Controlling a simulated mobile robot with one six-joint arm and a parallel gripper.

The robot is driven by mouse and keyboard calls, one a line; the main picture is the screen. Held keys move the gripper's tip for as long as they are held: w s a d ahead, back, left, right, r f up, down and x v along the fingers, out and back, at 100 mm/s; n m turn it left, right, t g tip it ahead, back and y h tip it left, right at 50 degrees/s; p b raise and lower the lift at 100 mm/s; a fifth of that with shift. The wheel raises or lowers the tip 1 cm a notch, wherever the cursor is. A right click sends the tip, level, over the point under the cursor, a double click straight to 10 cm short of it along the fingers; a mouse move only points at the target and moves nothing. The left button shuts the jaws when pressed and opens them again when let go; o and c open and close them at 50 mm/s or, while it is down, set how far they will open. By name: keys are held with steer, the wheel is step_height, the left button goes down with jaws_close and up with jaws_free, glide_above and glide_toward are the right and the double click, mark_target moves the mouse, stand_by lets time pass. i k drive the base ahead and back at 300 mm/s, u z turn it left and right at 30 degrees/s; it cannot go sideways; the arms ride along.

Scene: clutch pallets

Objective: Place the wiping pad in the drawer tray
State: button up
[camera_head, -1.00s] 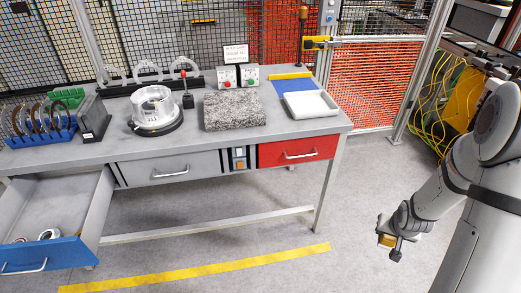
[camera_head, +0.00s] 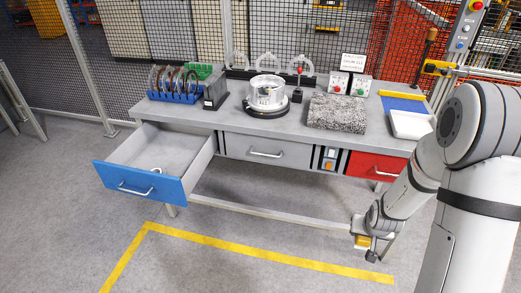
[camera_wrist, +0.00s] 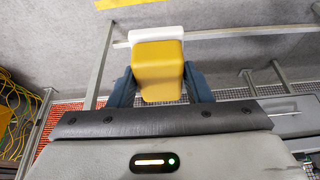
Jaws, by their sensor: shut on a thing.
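My gripper (camera_head: 374,246) is shut on the wiping pad, low in front of the bench's right side. In the wrist view the wiping pad (camera_wrist: 158,68) is a yellow block with a white layer along its far edge, between the two dark fingers of the gripper (camera_wrist: 158,84). In the head view only a small yellow part of the pad (camera_head: 362,241) shows. The drawer tray (camera_head: 158,150) is the open grey drawer with a blue front (camera_head: 140,187) at the bench's left end. A small white roll-like item (camera_head: 156,170) lies inside near its front; the rest of its visible floor is clear.
The grey workbench (camera_head: 240,125) carries a blue rack (camera_head: 173,98), a clear round fixture (camera_head: 266,92), a granite block (camera_head: 337,113) and a white tray (camera_head: 410,125). A grey drawer (camera_head: 266,146) and a red drawer (camera_head: 376,166) are closed. Open floor lies in front.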

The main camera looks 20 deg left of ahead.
mark_target(171, 158)
steer(key=u, duration=1.35)
